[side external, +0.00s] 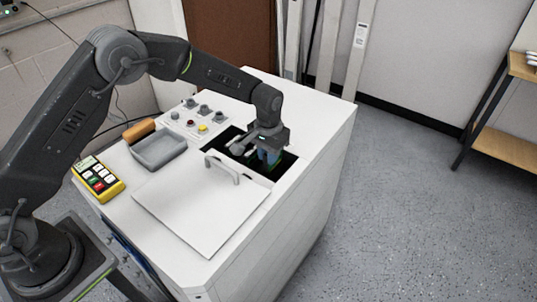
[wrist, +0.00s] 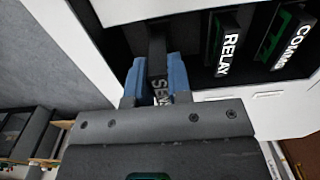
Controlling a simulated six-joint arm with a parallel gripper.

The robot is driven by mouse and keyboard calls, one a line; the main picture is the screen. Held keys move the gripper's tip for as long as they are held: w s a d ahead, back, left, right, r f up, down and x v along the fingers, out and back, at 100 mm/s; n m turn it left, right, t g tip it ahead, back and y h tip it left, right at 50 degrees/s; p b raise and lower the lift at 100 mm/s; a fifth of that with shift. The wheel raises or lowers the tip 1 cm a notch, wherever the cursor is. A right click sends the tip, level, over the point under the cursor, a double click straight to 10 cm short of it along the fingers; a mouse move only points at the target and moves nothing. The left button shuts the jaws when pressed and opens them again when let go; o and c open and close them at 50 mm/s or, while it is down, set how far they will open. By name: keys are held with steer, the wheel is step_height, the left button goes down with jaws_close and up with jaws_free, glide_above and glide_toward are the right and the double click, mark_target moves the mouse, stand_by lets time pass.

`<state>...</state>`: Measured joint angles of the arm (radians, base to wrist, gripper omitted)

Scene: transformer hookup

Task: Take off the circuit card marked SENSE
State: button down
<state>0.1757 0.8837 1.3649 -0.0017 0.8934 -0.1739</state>
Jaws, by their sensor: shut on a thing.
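My gripper (side external: 268,157) is down at the dark opening (side external: 285,166) in the white cabinet's top. In the wrist view its blue fingers (wrist: 157,66) are shut on the dark circuit card marked SENSE (wrist: 159,88). The fingers cover part of the card's lettering. I cannot tell whether the card's lower end sits in its slot. The RELAY card (wrist: 228,46) and the COMMS card (wrist: 287,40) stand to the right of it in the dark bay, apart from the fingers. In the side view the cards are mostly hidden by my gripper.
The cabinet lid (side external: 200,205), with its raised handle (side external: 222,170), lies on the cabinet top by the opening. A grey tray (side external: 159,151), an orange-brown block (side external: 138,131), a yellow keypad device (side external: 98,179) and a knob panel (side external: 195,118) are nearby. The top's right strip is clear.

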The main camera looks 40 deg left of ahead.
steer(key=shift+r, duration=0.1)
steer(key=shift+r, duration=2.4)
